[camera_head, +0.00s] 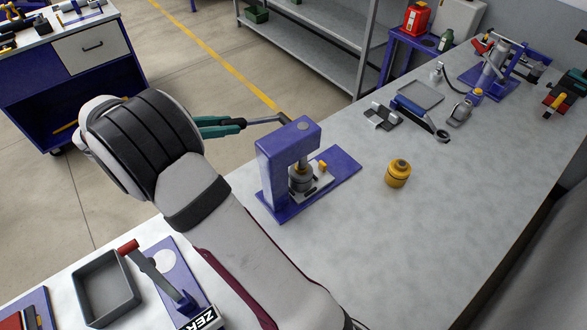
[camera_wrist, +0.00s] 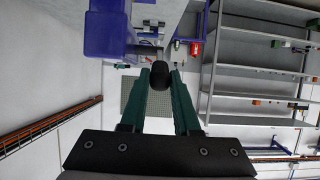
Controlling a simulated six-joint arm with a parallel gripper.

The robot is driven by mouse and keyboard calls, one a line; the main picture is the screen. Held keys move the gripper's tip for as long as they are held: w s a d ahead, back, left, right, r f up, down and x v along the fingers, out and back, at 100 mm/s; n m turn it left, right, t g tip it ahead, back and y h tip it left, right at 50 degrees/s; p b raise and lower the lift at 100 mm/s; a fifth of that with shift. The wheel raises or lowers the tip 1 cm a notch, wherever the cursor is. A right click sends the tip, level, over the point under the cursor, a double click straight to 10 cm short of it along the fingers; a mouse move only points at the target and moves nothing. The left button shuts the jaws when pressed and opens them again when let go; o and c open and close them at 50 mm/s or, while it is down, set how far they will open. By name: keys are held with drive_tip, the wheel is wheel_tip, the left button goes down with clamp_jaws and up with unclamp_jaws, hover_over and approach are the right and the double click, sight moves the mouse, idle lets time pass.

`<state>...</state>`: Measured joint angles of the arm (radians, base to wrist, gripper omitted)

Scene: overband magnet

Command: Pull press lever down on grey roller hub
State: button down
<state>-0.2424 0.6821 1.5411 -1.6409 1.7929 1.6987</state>
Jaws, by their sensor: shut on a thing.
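The blue press (camera_head: 270,175) stands on the workbench in the head view, its blue frame (camera_wrist: 107,32) also showing at the top of the wrist view. Its lever (camera_head: 265,120) sticks out from the top of the frame to the left, roughly level. My gripper (camera_head: 240,122) has green fingers and is shut on the lever's end. In the wrist view a black grip (camera_wrist: 160,75) sits between the fingertips. The grey roller hub (camera_head: 302,178) stands upright under the press, inside the frame opening; the press head hides its top.
A yellow cylinder (camera_head: 398,173) stands on the bench right of the press. A grey tray (camera_head: 106,288) and a blue-based red-handled lever tool (camera_head: 165,275) lie at the front left. Further tools stand at the far right. The bench right of the press is mostly clear.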

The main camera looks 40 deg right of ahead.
drive_tip(key=shift+a+f, duration=0.25)
drive_tip(key=shift+f, duration=0.45)
drive_tip(key=shift+a+f, duration=0.2)
drive_tip(key=shift+f, duration=0.5)
drive_tip(key=shift+a+f, duration=0.15)
drive_tip(key=shift+f, duration=2.05)
drive_tip(key=shift+f, duration=0.8)
drive_tip(key=c, duration=0.6)
unclamp_jaws()
drive_tip(key=shift+d, duration=0.2)
drive_tip(key=shift+o, duration=0.2)
